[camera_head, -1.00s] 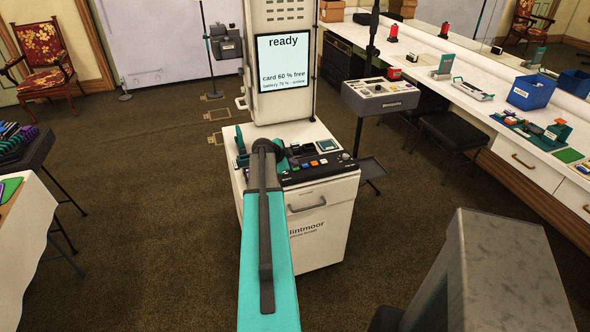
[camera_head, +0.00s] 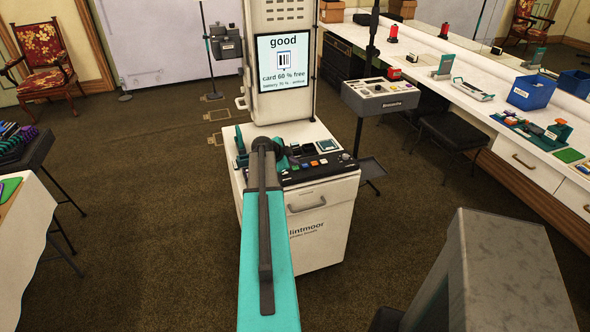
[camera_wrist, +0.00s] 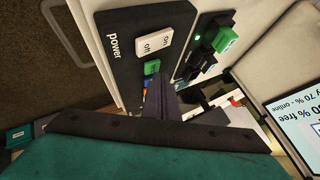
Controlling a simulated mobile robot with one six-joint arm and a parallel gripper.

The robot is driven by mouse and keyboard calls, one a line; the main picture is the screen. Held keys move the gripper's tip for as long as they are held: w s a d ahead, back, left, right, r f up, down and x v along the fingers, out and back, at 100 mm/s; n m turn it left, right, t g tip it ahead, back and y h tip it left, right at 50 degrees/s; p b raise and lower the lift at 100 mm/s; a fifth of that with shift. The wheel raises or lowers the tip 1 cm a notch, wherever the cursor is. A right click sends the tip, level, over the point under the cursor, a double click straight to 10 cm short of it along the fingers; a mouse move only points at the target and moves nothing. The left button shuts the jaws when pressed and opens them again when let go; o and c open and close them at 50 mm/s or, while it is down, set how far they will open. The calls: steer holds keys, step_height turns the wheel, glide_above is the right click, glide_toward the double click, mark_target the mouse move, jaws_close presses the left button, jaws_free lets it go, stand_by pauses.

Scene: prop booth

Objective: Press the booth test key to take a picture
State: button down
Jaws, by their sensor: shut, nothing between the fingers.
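The photo booth (camera_head: 322,205) stands in the middle of the head view. Its screen (camera_head: 283,62) reads "good" above a small picture icon. The dark control panel (camera_head: 332,174) on its top carries small coloured keys (camera_head: 313,163); I cannot read which is the test key. In the wrist view the panel shows a white on/off switch (camera_wrist: 155,42) and a green key (camera_wrist: 152,67). My gripper (camera_wrist: 161,80) is shut and empty, its tips over the row of keys beside the green one. Its fingers hide part of the row; contact cannot be told. My arm hides the fingers in the head view.
A grey box on a stand (camera_head: 381,100) is close to the booth's right. A long white counter (camera_head: 480,110) with a blue bin (camera_head: 530,92) runs along the right. A cloth-covered table is at the left. The carpet (camera_head: 140,200) left of the booth is clear.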

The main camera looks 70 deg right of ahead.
steer(key=shift+r, duration=0.35)
steer(key=shift+r, duration=0.15)
steer(key=shift+r, duration=2.4)
steer(key=shift+s, duration=0.1)
